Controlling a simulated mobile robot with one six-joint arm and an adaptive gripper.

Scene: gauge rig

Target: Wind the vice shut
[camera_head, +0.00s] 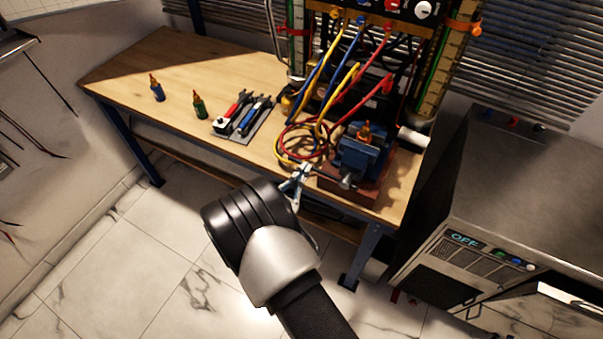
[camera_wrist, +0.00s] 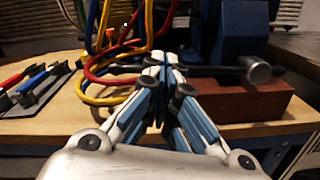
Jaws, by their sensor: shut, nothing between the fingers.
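The blue vice (camera_head: 362,158) sits on a reddish-brown block at the front right of the wooden bench. Its dark handle bar with a round end knob (camera_wrist: 257,70) lies across the wrist view, and its front end shows in the head view (camera_head: 346,182). A brass-coloured piece (camera_head: 365,131) stands at the top of the vice; I cannot tell whether the jaws grip it. My gripper (camera_head: 301,171) is shut and empty, just left of the vice at the bench's front edge. In the wrist view its fingertips (camera_wrist: 161,62) overlap the bar's left part; contact is unclear.
Red, yellow and blue hoses (camera_head: 305,140) loop beside the vice, behind my gripper. A tool tray (camera_head: 243,119) and blue and green bottles (camera_head: 157,88) (camera_head: 200,105) stand left. The reddish-brown block (camera_wrist: 240,101) lies below the bar. A grey cabinet (camera_head: 500,190) stands right.

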